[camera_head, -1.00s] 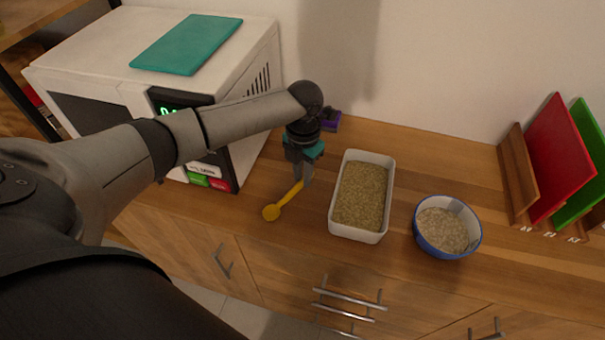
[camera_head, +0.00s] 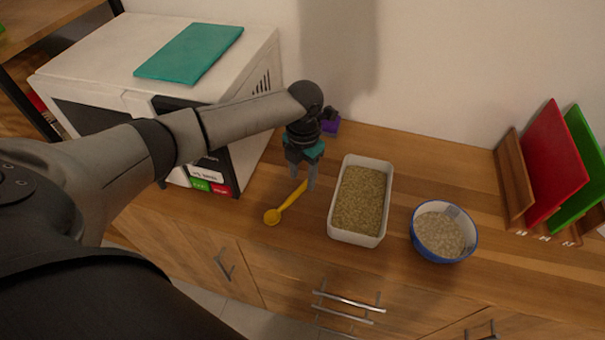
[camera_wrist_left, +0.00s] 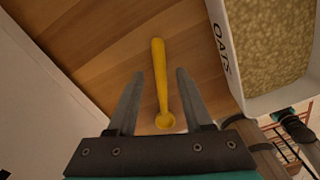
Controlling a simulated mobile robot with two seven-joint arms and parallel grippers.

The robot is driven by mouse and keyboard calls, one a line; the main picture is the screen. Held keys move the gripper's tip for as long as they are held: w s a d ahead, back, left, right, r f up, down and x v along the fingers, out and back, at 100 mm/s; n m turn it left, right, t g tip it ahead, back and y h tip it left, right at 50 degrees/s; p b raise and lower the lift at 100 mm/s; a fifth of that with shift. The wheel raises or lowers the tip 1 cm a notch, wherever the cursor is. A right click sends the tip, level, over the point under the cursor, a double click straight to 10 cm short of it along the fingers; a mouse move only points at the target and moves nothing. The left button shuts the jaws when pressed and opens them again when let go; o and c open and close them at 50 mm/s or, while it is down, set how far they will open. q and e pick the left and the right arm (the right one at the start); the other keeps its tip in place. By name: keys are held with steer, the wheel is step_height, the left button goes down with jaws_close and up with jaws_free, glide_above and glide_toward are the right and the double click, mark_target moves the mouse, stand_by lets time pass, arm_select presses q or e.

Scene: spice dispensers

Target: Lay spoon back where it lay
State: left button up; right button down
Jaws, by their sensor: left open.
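The yellow spoon (camera_head: 285,206) lies on the wooden counter between the microwave and the white container, its bowl toward the counter's front edge. In the left wrist view the spoon (camera_wrist_left: 160,80) shows whole, seen between the two fingers. My left gripper (camera_head: 304,184) is open and empty, just above and beside the spoon's handle end. It also shows in the left wrist view (camera_wrist_left: 158,95) with its fingers spread apart. My right gripper is not in view.
A white container (camera_head: 336,233) of grain, marked OATS in the wrist view, stands right of the spoon. A blue-rimmed bowl (camera_head: 417,243) is further right. The microwave (camera_head: 262,60) stands at left. Chopping boards (camera_head: 553,160) stand at far right.

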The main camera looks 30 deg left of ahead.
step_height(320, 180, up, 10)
steer(key=p, duration=0.9)
